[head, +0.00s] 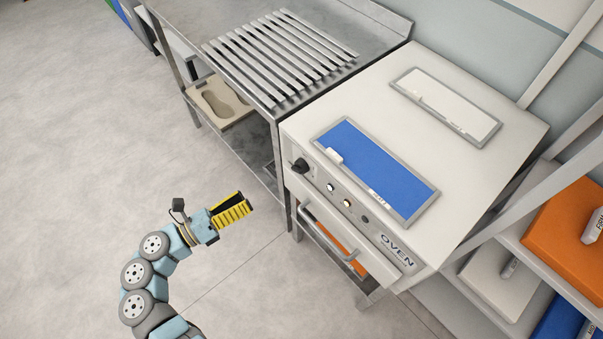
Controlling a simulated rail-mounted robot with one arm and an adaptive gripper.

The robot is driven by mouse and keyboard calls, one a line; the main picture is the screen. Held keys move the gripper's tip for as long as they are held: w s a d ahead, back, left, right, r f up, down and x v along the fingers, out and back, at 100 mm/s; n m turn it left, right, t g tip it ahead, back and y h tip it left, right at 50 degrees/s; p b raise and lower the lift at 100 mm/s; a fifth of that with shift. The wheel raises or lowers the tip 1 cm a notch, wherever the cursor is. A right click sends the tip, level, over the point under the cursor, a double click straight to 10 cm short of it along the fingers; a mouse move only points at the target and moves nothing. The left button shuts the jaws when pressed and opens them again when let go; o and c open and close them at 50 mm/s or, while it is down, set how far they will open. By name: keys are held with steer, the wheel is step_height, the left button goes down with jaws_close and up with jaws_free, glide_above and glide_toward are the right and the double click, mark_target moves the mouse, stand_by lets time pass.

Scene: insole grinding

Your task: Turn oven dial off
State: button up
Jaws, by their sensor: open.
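The oven (458,92) is a white box on the right in the head view. Its dark dial (300,165) sits at the left end of the front control panel. Small round buttons or lamps (347,202) lie to the right of the dial. The dial's exact setting is too small to read. My gripper (246,205), with yellow and black fingers, is in front of the oven over the floor. It is open and empty, left of the dial and below it in the picture, apart from the oven.
A blue framed tray (375,172) and a white framed tray (445,104) lie on the oven top. The oven's front handle (330,235) sticks out below the dial. A metal table with slats (280,57) stands beside the oven. A shelf with an orange block (568,232) is at right.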

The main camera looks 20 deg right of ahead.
mark_target(295, 171)
steer(key=w+d, duration=0.1)
steer(key=d, duration=0.4)
steer(key=w+d+f+b, duration=0.1)
steer(key=d, duration=0.5)
steer(key=w+d+b, duration=0.1)
steer(key=w+d, duration=0.1)
steer(key=d, duration=0.3)
steer(key=shift+d+f, duration=0.25)
steer(key=shift+f, duration=0.05)
steer(key=shift+s, duration=0.1)
steer(key=c, duration=1.2)
